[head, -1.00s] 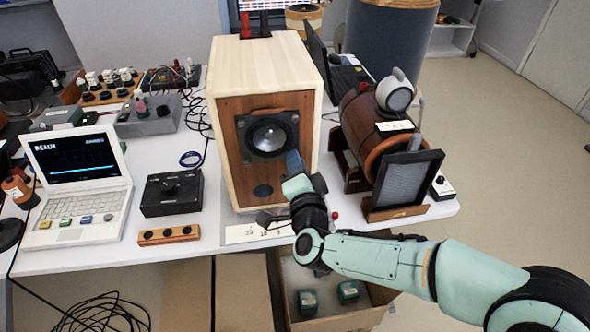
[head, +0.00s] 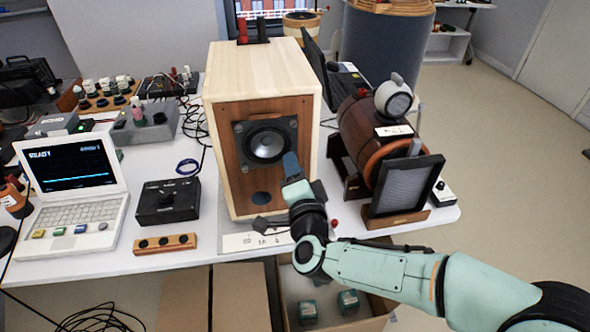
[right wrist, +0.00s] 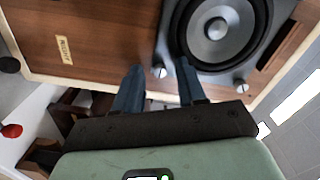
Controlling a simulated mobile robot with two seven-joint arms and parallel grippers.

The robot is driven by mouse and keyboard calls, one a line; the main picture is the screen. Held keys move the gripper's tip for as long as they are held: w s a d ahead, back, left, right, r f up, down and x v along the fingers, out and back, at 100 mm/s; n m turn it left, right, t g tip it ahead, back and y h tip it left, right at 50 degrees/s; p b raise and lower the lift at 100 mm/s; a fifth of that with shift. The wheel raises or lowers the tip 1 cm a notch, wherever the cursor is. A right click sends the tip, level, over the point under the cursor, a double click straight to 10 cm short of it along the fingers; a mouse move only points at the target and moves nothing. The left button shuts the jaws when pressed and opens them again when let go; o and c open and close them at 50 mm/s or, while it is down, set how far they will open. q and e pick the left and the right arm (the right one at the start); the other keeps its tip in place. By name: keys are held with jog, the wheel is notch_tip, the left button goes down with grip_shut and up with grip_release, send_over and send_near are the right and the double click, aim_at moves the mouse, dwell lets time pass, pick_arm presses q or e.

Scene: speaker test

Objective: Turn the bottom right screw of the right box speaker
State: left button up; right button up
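The wooden box speaker (head: 233,120) stands on the table in the head view. Its dark driver frame (head: 243,131) holds a grey cone. My right gripper (head: 290,163) is at the frame's lower right corner and covers the screw there. In the right wrist view, a silver screw (right wrist: 160,71) at a corner of the driver frame (right wrist: 215,70) shows between the two blue fingertips of my right gripper (right wrist: 160,66). The fingers are apart, one on each side of the screw. I cannot tell whether they touch it. Another screw (right wrist: 241,86) shows farther right. My left gripper is not in view.
A barrel-shaped speaker (head: 362,128) and a dark framed panel (head: 402,190) stand right of the box speaker, near my arm. A black knob box (head: 168,201), a wooden strip (head: 165,243) and a laptop (head: 75,185) are on the left. A paper label (head: 240,243) lies in front.

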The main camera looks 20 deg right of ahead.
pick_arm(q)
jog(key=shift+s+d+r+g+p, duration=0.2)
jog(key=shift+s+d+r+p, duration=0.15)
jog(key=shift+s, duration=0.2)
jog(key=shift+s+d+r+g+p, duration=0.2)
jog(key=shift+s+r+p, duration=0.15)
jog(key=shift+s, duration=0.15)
pick_arm(e)
jog(key=v, duration=1.3)
jog(key=shift+s, duration=0.2)
